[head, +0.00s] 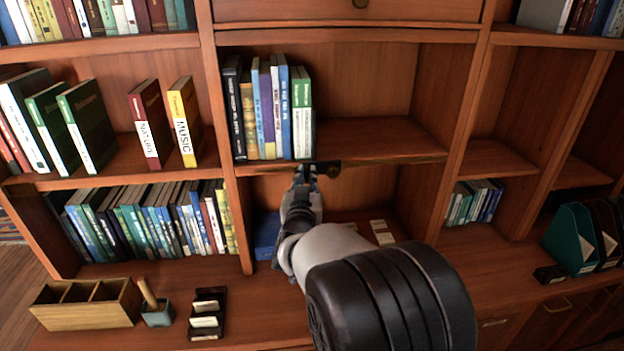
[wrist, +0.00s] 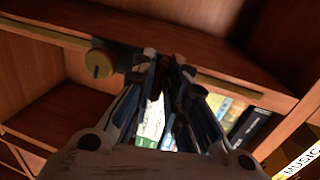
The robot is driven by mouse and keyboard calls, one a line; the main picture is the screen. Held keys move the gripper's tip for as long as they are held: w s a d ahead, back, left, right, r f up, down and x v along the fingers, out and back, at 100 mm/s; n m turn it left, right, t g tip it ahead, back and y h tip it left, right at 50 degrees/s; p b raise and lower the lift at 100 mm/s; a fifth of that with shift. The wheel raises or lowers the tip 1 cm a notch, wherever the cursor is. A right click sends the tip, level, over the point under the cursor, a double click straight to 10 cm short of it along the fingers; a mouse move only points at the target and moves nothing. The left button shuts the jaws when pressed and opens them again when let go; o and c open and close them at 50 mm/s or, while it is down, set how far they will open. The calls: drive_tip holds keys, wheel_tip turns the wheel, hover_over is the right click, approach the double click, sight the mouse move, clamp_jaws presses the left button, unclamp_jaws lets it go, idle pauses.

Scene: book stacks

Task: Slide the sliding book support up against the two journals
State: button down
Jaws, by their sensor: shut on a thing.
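The sliding book support (head: 329,166) is a dark piece with a round brass knob on the front edge of the middle shelf. Its knob also shows in the wrist view (wrist: 99,64). Two white-and-green journals (head: 302,115) stand upright at the right end of the book row, just left of the support. In the wrist view pale spines (wrist: 152,120) show between my fingers. My gripper (head: 306,172) is at the shelf edge below the journals, its fingers (wrist: 163,66) close together on the support's dark part beside the knob. Whether the support touches the journals is hidden.
The middle shelf (head: 380,137) is clear right of the support. More books (head: 265,110) stand left of the journals. A brass rail (head: 400,159) runs along the shelf edge. An upright divider (head: 222,110) closes the left side. A MUSIC book (head: 183,122) stands beyond it.

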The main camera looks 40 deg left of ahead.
drive_tip(key=c, duration=1.7)
unclamp_jaws()
drive_tip(key=shift+s, duration=0.1)
drive_tip(key=v, duration=1.2)
drive_tip(key=shift+d+r, duration=0.1)
